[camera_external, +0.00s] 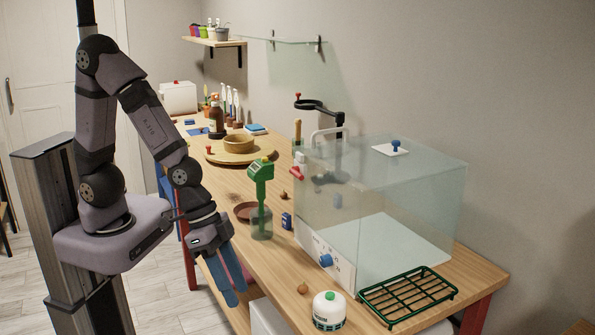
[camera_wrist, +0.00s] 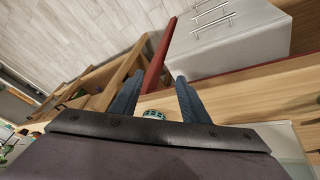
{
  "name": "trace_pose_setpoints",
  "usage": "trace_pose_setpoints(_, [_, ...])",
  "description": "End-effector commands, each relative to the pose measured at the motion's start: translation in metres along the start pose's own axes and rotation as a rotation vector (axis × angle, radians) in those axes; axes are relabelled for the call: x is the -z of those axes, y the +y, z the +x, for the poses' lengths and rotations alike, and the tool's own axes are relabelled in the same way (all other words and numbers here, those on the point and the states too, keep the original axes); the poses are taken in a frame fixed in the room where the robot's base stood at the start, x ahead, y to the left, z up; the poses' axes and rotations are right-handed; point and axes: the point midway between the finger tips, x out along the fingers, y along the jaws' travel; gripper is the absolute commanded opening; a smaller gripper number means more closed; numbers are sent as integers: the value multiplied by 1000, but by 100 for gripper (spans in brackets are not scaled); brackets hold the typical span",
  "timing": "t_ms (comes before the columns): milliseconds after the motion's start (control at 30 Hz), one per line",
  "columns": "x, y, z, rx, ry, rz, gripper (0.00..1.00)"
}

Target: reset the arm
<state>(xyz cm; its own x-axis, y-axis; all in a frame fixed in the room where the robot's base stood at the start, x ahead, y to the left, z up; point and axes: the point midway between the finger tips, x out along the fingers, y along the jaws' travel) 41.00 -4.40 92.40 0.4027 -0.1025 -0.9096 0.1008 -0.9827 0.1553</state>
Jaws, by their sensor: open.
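My gripper (camera_external: 237,277) hangs with its two blue fingers pointing down, at the front edge of the wooden table (camera_external: 283,262). The fingers are apart with nothing between them in the external view. In the wrist view my gripper (camera_wrist: 154,92) also shows its two fingers spread. A small part of a white and green round thing shows low between them, partly hidden by the gripper body. My arm is bent, reaching up from its base and then down toward the table edge.
A green-headed spray bottle (camera_external: 261,195) stands near the gripper. A clear glass case (camera_external: 385,200), a white canister (camera_external: 329,310) and a green wire rack (camera_external: 408,295) are to the right. A wooden bowl (camera_external: 239,144) is farther back.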

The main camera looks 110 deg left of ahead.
Motion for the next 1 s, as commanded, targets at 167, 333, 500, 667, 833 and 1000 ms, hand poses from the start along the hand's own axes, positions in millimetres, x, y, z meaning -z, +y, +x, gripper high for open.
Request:
trace_pose_setpoints(167, [-59, -22, -34, 39, -219, 78, 41])
trace_pose_setpoints(333, [-94, -44, -57, 101, -352, 114, 41])
trace_pose_setpoints(500, [-107, -55, -67, 132, -404, 126, 41])
trace_pose_setpoints(667, [-108, -56, -68, 135, -409, 127, 41])
trace_pose_setpoints(833, [-108, -55, -68, 134, -408, 128, 41])
trace_pose_setpoints(1000, [-108, -55, -67, 133, -407, 128, 41])
